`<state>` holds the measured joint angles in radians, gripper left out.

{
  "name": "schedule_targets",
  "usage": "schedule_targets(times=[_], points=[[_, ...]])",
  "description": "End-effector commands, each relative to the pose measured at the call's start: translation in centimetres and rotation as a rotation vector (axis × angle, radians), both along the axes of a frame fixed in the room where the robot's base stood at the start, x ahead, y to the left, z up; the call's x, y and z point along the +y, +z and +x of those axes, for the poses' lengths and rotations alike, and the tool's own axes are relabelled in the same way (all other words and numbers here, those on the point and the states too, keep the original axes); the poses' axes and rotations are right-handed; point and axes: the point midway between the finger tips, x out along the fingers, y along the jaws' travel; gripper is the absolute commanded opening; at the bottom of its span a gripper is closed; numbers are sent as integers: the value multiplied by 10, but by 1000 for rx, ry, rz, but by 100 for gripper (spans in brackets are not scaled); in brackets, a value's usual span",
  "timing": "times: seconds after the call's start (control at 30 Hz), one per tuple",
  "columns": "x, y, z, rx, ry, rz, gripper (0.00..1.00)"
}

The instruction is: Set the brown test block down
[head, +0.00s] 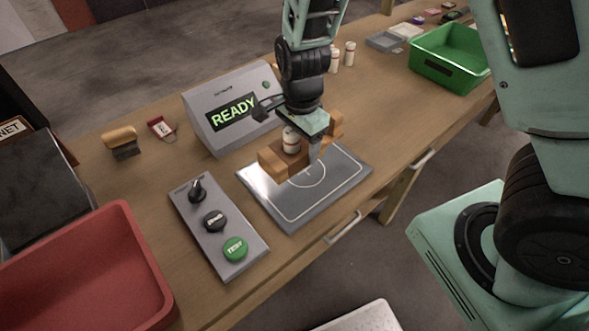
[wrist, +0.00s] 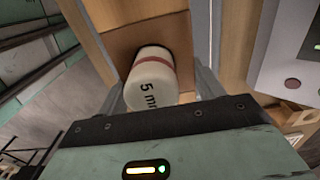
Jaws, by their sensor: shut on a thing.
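The brown test block (head: 274,163) is a wooden block with lighter ends. It is over the grey plate (head: 347,181) with the white outlined circle. A white cylinder (wrist: 155,78) with a red band and a "5 m…" marking stands up from the block's brown middle (wrist: 125,40). My gripper (head: 303,150) is shut on the block, with a finger on either side of the cylinder in the wrist view. I cannot tell whether the block's underside touches the plate. My gripper hides part of the block in the head view.
A grey console (head: 232,105) reading "READY" stands behind the plate. A control panel (head: 219,228) with a green TEST button is to its left. A red bin (head: 95,262) is at front left, a green bin (head: 450,57) at back right. A wooden-handled brush (head: 121,142) lies at left.

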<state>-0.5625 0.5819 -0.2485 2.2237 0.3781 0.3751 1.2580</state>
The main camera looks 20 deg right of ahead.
Motion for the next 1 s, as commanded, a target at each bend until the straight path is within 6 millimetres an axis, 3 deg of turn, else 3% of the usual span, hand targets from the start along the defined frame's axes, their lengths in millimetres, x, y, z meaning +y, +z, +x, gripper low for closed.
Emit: schedule_targets(times=[0.5, 0.93, 0.97, 1.0], points=[[0, -65, 0, 1, 1, 0, 38], [0, -72, 0, -2, 1, 2, 38], [0, -73, 0, -1, 1, 1, 70], [0, -72, 0, -2, 1, 2, 81]])
